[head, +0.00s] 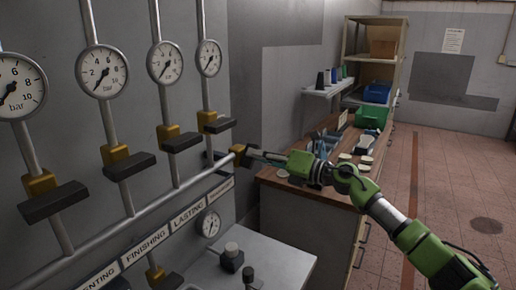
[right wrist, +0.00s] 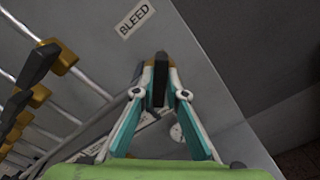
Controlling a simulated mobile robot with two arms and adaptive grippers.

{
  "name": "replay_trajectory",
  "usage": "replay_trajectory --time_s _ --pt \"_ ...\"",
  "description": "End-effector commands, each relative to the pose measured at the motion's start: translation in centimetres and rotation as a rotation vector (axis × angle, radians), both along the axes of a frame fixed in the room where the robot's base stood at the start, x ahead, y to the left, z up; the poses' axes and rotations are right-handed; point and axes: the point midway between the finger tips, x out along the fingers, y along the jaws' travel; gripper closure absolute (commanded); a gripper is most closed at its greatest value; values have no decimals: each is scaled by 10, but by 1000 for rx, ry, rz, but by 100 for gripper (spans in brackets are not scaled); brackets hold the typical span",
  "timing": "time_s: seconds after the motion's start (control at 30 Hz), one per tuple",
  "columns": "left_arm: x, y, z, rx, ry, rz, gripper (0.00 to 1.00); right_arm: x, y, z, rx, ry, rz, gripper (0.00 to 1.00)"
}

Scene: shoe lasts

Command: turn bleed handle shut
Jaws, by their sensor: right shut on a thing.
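The bleed valve (head: 239,150) has a brass-yellow body and sits at the right end of the long pipe in the head view. My right gripper (head: 254,155) reaches it from the right and covers most of its handle. In the right wrist view the two fingers (right wrist: 160,76) are closed around the dark bleed handle (right wrist: 160,88), which shows as a narrow black bar between them. A white BLEED label (right wrist: 134,19) is on the grey panel above. The exact angle of the handle is hard to tell. My left gripper is in neither view.
Several pipes with gauges (head: 103,71) and black-handled valves (head: 130,166) line the wall to the left. A workbench (head: 306,200) with tools and a green bin (head: 371,117) stands behind my right arm. Open tiled floor (head: 480,190) lies to the right.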

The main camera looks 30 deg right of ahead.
Motion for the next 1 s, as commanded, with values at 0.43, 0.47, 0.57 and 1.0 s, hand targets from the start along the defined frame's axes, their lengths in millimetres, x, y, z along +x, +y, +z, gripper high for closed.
replay_trajectory --time_s 0.43,0.47,0.57,1.0 --pt "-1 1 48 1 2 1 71 1 -1 1 366 217 0 100" --pt "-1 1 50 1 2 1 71 1 -1 1 389 230 1 100" --pt "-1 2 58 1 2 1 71 1 -1 0 461 272 1 100" --pt "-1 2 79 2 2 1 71 1 -2 -3 670 393 1 100"
